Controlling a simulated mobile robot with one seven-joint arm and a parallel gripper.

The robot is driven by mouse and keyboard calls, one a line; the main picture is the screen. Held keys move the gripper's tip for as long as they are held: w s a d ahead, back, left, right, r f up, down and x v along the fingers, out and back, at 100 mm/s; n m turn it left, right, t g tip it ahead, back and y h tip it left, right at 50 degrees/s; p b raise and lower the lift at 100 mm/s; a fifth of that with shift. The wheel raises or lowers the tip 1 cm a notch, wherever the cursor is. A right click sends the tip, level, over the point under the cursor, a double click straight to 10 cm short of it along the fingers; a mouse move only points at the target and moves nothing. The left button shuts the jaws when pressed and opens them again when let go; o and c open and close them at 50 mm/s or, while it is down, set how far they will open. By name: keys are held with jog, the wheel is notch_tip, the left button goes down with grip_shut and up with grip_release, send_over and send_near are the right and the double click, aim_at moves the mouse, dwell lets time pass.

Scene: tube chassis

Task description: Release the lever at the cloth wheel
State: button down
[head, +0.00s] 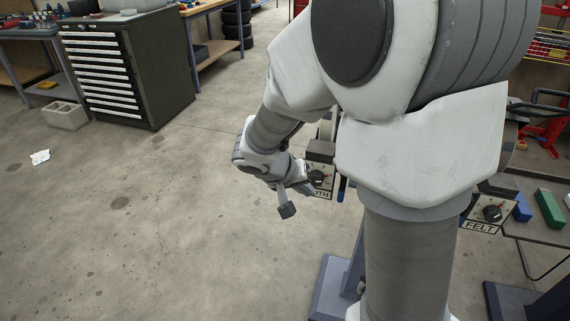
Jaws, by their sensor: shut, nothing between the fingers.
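My arm fills the centre and right of the head view and hides most of the machine. A control box with a dark knob (317,178) shows left of my forearm. Its label is partly covered and reads "OTH". A narrow blue upright piece (341,189) shows beside it; I cannot tell whether it is the lever. The cloth wheel is hidden behind my arm. My gripper (286,209) points down, in front and to the left of the box in the picture. It is shut and empty. I cannot tell whether it touches anything.
A box labelled "FELT" (479,226) shows right of my arm. Blue and green blocks (550,209) lie on a surface at the right. A dark drawer cabinet (165,70) and a concrete block (65,116) stand at the left. The floor (170,235) there is mostly clear.

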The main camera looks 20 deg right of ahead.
jog(key=shift+w+d+f, duration=0.1)
jog(key=shift+d+f, duration=0.45)
jog(key=shift+d, duration=0.5)
jog(key=shift+w+d+f, duration=0.1)
jog(key=shift+d+f, duration=0.5)
jog(key=shift+d, duration=0.4)
jog(key=shift+d+f, duration=0.55)
jog(key=shift+d, duration=0.5)
